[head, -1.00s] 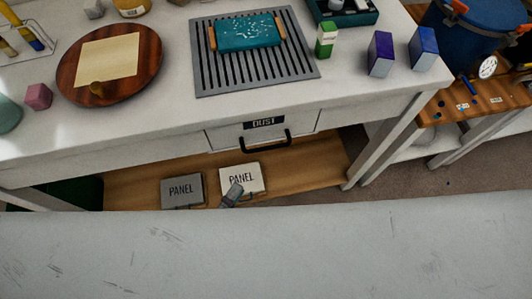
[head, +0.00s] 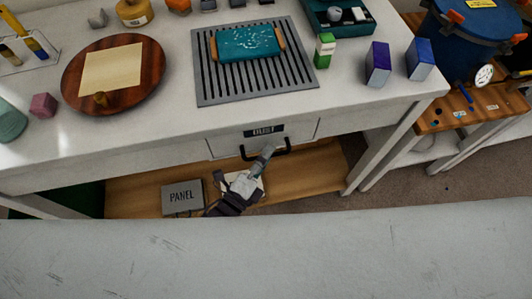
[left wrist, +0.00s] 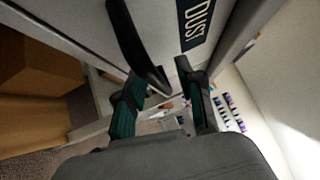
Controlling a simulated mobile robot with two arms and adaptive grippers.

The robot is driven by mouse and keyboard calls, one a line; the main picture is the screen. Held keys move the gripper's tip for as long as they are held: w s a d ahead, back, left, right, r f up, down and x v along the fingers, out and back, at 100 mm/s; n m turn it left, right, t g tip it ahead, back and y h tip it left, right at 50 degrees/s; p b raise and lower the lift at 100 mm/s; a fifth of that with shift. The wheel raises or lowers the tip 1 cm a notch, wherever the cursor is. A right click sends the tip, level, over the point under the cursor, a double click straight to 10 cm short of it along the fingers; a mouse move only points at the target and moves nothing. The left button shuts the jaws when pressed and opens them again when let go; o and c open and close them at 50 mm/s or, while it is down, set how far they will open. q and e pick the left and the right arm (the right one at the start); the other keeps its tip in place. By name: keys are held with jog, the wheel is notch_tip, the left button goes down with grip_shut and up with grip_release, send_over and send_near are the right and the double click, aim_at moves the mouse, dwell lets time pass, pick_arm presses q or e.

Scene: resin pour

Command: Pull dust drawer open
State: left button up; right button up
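The dust drawer (head: 228,145) is under the white worktop, with a black "DUST" label (head: 264,131) and a black bar handle (head: 284,152). Its front looks flush with the bench, so it appears shut. The label (left wrist: 196,22) shows beyond. My right gripper is not in view.
On the lower wooden shelf (head: 310,170), a grey "PANEL" box (head: 182,197) sits left of my gripper, which partly covers a white one. Above, the worktop holds a grey slatted mat (head: 215,92) with a teal tray (head: 247,43). A bench leg (head: 385,150) stands at right.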

pick_arm(q)
jog(key=shift+c, duration=0.3)
grip_shut()
